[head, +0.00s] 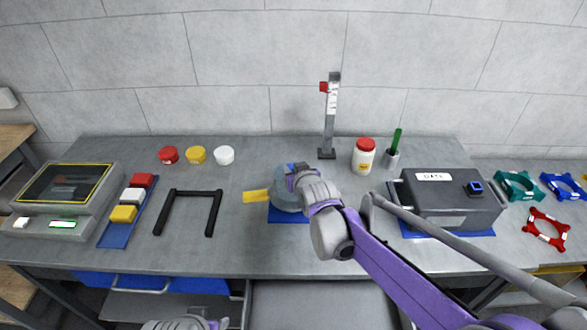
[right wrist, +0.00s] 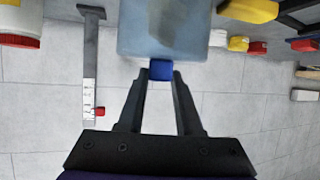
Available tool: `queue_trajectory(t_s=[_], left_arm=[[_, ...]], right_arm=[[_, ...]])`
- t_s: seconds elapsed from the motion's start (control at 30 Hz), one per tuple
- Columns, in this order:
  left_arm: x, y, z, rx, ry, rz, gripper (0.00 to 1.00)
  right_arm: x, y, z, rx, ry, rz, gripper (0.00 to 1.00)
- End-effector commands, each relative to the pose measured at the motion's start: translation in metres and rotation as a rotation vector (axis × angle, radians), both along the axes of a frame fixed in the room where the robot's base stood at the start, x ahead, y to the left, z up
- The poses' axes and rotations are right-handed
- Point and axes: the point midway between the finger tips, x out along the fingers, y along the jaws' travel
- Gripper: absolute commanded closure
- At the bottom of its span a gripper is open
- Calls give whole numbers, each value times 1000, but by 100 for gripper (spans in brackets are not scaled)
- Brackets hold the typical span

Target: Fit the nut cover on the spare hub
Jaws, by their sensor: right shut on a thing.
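My right gripper (head: 291,172) is over a round grey-blue body (head: 287,200) on a blue mat (head: 290,216) at mid-table. In the right wrist view, my right gripper (right wrist: 160,73) is shut on a small blue piece (right wrist: 161,71), which touches or overlaps the grey-blue body (right wrist: 165,30). I cannot tell where nut cover and spare hub divide, or whether the cover is seated; my gripper and wrist hide part of the body. A yellow tab (head: 257,196) sticks out at its left. Part of my left arm shows at the bottom edge; its fingertips cannot be made out.
Red (head: 168,155), yellow (head: 196,155) and white (head: 224,156) caps stand at the back left. A black frame (head: 187,212) lies left; a dark box (head: 450,205) stands right.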

Motion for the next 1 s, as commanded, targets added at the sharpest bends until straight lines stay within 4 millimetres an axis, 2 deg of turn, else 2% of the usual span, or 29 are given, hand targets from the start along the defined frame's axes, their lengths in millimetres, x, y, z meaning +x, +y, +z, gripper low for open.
queue_trajectory(t_s=[0.93,0.97,1.0], left_arm=[[-2,0,-8,0,4,0,50],[-2,0,-9,0,4,0,50],[-2,0,-8,0,3,0,50]], right_arm=[[0,0,-12,0,0,0,100],[0,0,-12,0,0,0,64],[0,0,-12,0,0,0,57]])
